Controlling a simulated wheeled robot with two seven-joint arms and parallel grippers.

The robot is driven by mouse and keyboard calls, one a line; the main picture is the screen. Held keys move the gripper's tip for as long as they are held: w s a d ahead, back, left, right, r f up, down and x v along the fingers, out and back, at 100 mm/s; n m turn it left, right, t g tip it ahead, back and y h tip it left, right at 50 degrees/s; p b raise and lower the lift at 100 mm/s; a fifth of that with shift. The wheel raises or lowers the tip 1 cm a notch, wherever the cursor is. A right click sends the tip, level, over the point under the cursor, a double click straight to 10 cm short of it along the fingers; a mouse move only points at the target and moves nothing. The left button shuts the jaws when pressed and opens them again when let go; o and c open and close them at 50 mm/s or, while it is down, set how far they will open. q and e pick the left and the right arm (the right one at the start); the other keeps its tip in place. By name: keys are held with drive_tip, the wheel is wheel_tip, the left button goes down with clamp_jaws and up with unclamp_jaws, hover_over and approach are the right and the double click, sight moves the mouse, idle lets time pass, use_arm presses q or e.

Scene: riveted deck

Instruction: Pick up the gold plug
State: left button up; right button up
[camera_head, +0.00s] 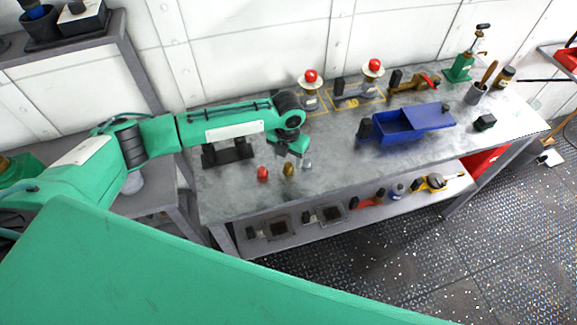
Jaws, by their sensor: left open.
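The gold plug (288,169) stands on the grey workbench (340,180) near its front edge, between a red plug (262,173) on its left and a small silver plug (307,163) on its right. My left arm reaches in from the left. My left gripper (297,151) points down just above and behind the gold plug, and is open. It looks apart from the plug, though its fingers are small and partly hidden by the wrist. My right gripper is not in view.
A black holder (228,154) lies left of the plugs. A blue box (405,128) with a lid sits to the right. Red-topped posts (311,78) stand at the back. A lower shelf (335,227) holds several tools. The bench right of the plugs is clear.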

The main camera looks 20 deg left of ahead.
sight(289, 164)
use_arm(q)
drive_tip(key=shift+s+d+f+p, duration=0.15)
drive_tip(key=shift+f+p, duration=0.55)
drive_tip(key=shift+f, duration=1.3)
drive_tip(key=shift+c, duration=0.5)
drive_tip(key=c, duration=1)
drive_tip(key=shift+o, duration=0.2)
drive_tip(key=shift+r, duration=0.1)
